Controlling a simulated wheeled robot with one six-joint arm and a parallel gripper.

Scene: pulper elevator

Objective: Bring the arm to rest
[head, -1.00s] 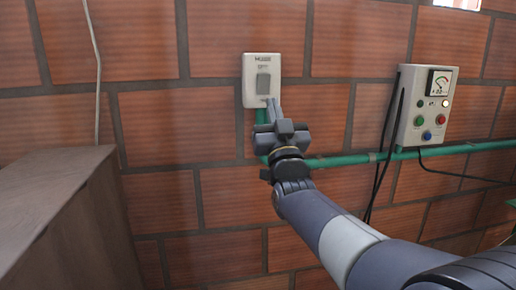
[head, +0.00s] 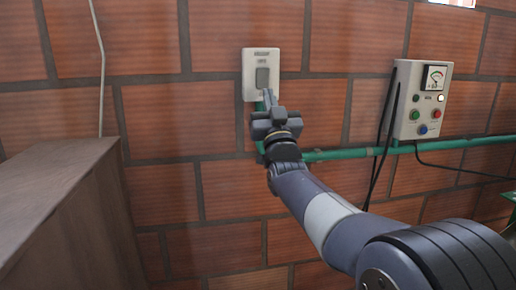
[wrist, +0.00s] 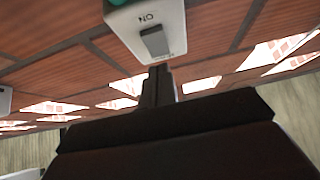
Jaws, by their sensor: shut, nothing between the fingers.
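My arm reaches up from the lower right in the head view. My gripper (head: 267,97) is shut and empty, its fingertips just below the grey rocker of the white wall switch (head: 261,57). In the wrist view the fingertips (wrist: 158,70) point at the switch (wrist: 150,28), close under its rocker. I cannot tell whether they touch it. The marking "ON" shows on the switch in the wrist view.
A green pipe (head: 340,154) runs along the brick wall behind my arm. A wooden cabinet (head: 60,205) stands at left.

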